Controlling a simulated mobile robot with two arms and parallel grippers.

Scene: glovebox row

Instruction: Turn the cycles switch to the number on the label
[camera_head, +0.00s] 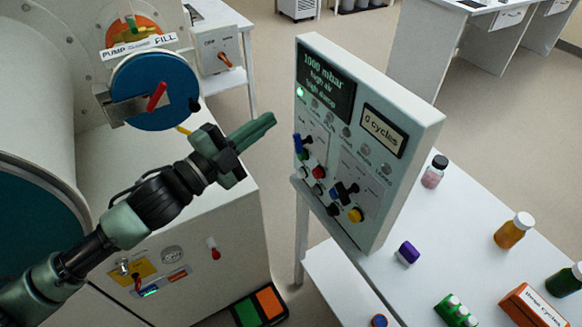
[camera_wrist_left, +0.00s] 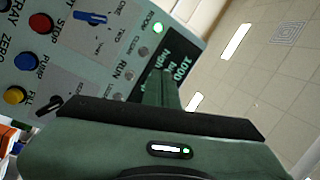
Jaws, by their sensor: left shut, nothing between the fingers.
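The control panel (camera_head: 372,150) stands upright in the middle of the head view; its small display (camera_head: 384,130) reads "0 cycles". The cycles switch (camera_head: 298,144) has a blue handle near the panel's left edge. In the left wrist view this blue handle (camera_wrist_left: 90,17) lies near printed words ONE and TWO; I cannot tell which number it points to. An orange box at bottom right carries a white label (camera_head: 546,310) reading "three cycles". My left gripper (camera_head: 268,122) is shut and empty, left of the panel, apart from the switch. My right gripper is not in view.
A black-handled switch (camera_head: 345,192) and several coloured buttons share the panel face. Bottles, a purple block (camera_head: 407,252) and a green item (camera_head: 456,311) stand on the white table (camera_head: 440,235). The glovebox (camera_head: 225,240) with its blue disc (camera_head: 158,95) is at left.

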